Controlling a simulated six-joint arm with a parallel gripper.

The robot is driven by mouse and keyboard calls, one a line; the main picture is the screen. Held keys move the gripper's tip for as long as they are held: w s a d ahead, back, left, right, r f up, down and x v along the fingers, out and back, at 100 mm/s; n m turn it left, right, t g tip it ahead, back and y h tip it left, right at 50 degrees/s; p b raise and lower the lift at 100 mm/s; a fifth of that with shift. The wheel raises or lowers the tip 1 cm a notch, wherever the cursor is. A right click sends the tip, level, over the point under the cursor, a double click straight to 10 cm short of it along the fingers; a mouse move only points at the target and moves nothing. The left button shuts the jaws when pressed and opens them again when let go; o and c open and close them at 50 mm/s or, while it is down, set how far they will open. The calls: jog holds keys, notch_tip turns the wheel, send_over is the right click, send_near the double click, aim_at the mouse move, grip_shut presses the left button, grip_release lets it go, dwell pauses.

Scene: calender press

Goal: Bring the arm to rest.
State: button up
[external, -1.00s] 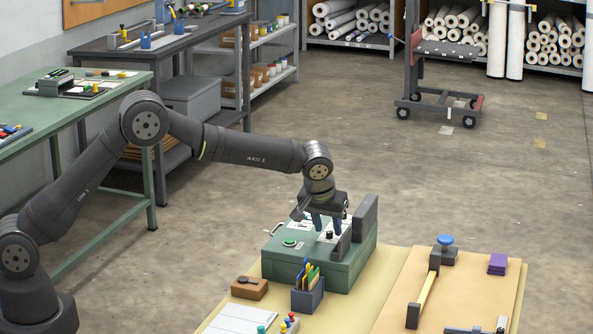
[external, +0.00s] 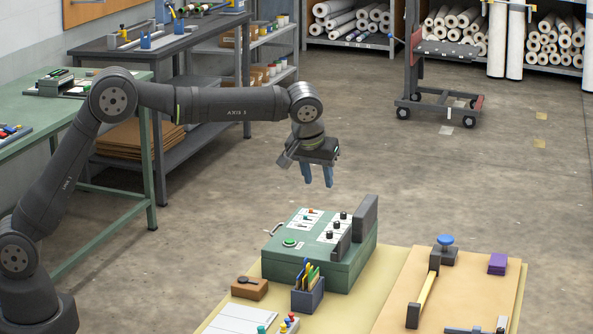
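My gripper (external: 317,184) hangs in the air above and behind the green control box, fingers pointing down. Its two blue fingers are apart with a gap between them, and nothing shows between them. The green control box (external: 318,268) stands on the table below, clear of my gripper. Its top carries a green button (external: 290,242), a small orange-red switch (external: 309,217) and several black knobs (external: 336,225). A dark upright plate stands at its right side.
On the table (external: 390,262) are a pen holder (external: 308,295), a brown block (external: 249,288), a clamp-like tool with a blue knob (external: 445,240) and purple pads (external: 497,263). A green bench (external: 110,95) is behind my arm at left. The floor behind the box is open.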

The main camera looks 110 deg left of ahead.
aim_at(329, 232)
jog(key=x, duration=1.7)
jog(key=shift+f, duration=0.25)
jog(key=shift+r, duration=0.1)
jog(key=m+t, duration=0.1)
jog(key=m, duration=0.1)
jog(key=m+t, duration=0.1)
jog(key=m, duration=0.2)
jog(key=shift+s+a+m+h, duration=0.15)
jog(key=shift+s+m+h, duration=0.1)
jog(key=shift+m+h, duration=0.05)
jog(key=shift+s+a+m+t+h, duration=0.1)
jog(key=shift+m+t+h, duration=0.35)
jog(key=shift+m, duration=0.85)
jog(key=shift+s+a+m+t+h, duration=0.1)
jog(key=shift+m+t+h, duration=0.3)
jog(key=shift+m, duration=0.9)
jog(key=shift+v, duration=1.75)
